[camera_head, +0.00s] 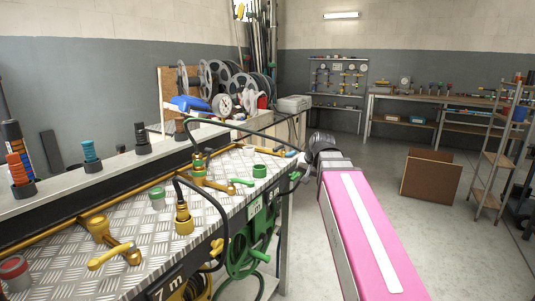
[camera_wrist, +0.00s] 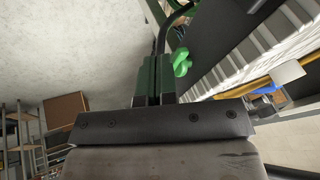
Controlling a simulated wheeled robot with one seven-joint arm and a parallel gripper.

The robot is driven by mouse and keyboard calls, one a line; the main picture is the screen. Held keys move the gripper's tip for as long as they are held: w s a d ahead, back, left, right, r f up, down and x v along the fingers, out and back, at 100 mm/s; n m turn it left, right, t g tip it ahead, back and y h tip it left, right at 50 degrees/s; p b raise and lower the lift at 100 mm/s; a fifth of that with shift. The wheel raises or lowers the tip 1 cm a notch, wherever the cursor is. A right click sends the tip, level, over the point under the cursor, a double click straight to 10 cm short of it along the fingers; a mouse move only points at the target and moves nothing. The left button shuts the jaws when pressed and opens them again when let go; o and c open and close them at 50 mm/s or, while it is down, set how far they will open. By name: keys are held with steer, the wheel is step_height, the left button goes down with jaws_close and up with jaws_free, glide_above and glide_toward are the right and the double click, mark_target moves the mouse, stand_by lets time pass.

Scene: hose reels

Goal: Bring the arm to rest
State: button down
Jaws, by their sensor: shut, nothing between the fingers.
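My gripper (camera_wrist: 154,78) shows in the wrist view with its two fingers together and nothing between them. In the head view my pink arm reaches forward along the right side of the bench, and its far end is at the bench's right edge. The gripper fingers are hard to make out there. A green tap handle (camera_wrist: 181,62) is close beside the fingers in the wrist view; I cannot tell whether they touch. A green hose reel (camera_head: 245,251) hangs under the bench edge.
The metal-topped bench (camera_head: 135,211) carries brass taps (camera_head: 113,250) and black hoses. Film-like reels (camera_head: 215,77) stand behind. A cardboard box (camera_head: 430,176) and a shelf ladder (camera_head: 493,160) stand at right. The floor (camera_head: 385,170) between is clear.

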steer(key=s+d+f+g+h, duration=0.1)
steer(key=s+f, duration=0.3)
steer(key=f, duration=0.6)
steer(key=s+d+f+n+g+h, duration=0.1)
steer(key=s+f, duration=0.4)
steer(key=f, duration=0.5)
steer(key=s+d+f+g+h, duration=0.1)
steer(key=s+f, duration=0.3)
steer(key=f, duration=0.7)
steer(key=shift+s+d+n+g, duration=0.15)
steer(key=shift+d+n+g, duration=0.15)
steer(key=shift+d+g, duration=0.55)
steer(key=shift+a, duration=0.15)
